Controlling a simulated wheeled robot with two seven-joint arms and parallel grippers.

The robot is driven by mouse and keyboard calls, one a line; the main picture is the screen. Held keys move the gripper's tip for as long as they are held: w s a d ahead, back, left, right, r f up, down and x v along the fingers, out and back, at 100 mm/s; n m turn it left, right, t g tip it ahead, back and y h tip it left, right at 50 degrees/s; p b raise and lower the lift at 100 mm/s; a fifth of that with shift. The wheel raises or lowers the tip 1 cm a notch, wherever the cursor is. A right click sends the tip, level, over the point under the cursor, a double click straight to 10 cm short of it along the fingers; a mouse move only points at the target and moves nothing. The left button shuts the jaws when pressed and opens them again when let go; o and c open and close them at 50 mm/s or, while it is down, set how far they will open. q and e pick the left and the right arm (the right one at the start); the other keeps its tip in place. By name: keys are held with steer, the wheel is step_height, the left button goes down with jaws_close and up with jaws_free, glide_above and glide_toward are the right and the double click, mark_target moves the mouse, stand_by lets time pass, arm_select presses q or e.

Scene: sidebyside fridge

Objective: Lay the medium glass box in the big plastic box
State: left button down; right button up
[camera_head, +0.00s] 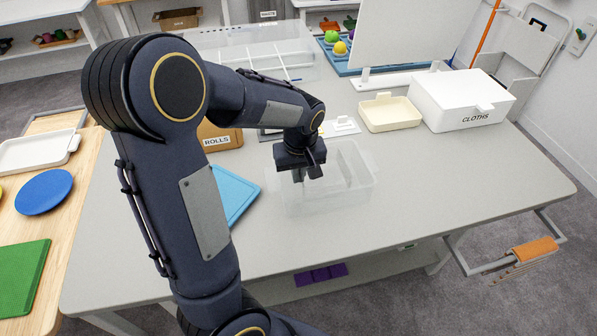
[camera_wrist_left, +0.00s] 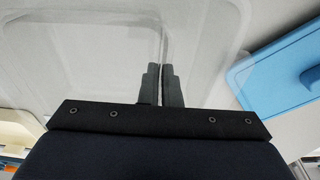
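The big plastic box (camera_head: 332,203) is clear and open, standing near the middle of the grey table. My left gripper (camera_head: 305,178) points down over its left part. In the left wrist view my left gripper (camera_wrist_left: 161,80) has its fingers close together, with a thin clear wall between them. I take this wall to be the medium glass box (camera_wrist_left: 164,42). Its outline is hard to separate from the plastic box, so I cannot tell whether it rests on the bottom. My right gripper is not in view.
A blue board (camera_head: 233,192) lies left of the plastic box. A cardboard ROLLS box (camera_head: 218,136), a cream tray (camera_head: 390,114) and a white CLOTHS box (camera_head: 461,101) stand behind. A clear divided tray (camera_head: 250,62) is at the back. The table's front right is free.

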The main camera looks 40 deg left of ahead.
arm_select(q)
steer(key=c, duration=1.6)
jaws_free()
steer(key=shift+o, duration=0.2)
steer(key=r, duration=0.8)
steer(key=shift+s+d, duration=0.3)
steer(key=shift+d, duration=0.1)
